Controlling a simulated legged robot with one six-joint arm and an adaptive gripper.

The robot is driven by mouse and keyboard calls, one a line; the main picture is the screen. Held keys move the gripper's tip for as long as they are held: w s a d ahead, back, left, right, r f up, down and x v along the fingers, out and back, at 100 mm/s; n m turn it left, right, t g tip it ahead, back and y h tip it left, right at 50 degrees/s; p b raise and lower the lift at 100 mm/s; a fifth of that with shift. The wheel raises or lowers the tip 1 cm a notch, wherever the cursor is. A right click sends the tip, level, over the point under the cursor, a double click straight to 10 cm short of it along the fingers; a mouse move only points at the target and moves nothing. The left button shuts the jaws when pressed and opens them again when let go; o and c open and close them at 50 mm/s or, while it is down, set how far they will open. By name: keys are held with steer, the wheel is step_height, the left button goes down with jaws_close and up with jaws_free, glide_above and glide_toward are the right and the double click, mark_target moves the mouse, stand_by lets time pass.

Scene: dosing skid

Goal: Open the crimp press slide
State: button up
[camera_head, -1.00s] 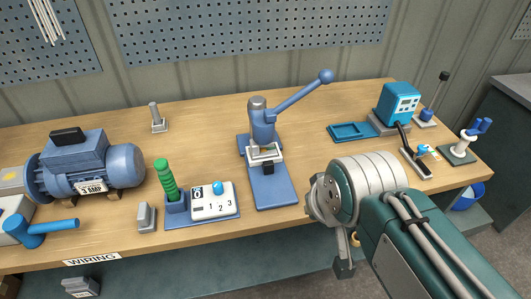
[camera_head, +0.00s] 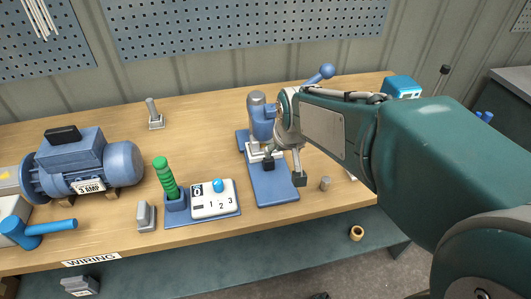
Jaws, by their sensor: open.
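The blue crimp press (camera_head: 257,115) stands on the wooden bench in the middle of the head view. Its blue base plate (camera_head: 272,192) reaches toward the bench's front edge. Its lever slants up to the right and ends in a blue ball (camera_head: 326,71). The light metal slide area (camera_head: 251,153) is partly hidden by my gripper. My gripper (camera_head: 284,172) is open and points down over the base plate, in front of the press column. One dark fingertip is at the right edge of the plate. The other is beside the slide; I cannot tell whether it touches.
A numbered box (camera_head: 212,199) and a green-handled tool in a blue holder (camera_head: 176,200) stand left of the press. A blue motor (camera_head: 84,165) is further left. My arm hides much of the bench's right side.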

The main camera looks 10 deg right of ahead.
glide_toward(269, 160)
steer(key=x, duration=1.1)
steer(key=shift+w+r, duration=0.1)
jaws_close()
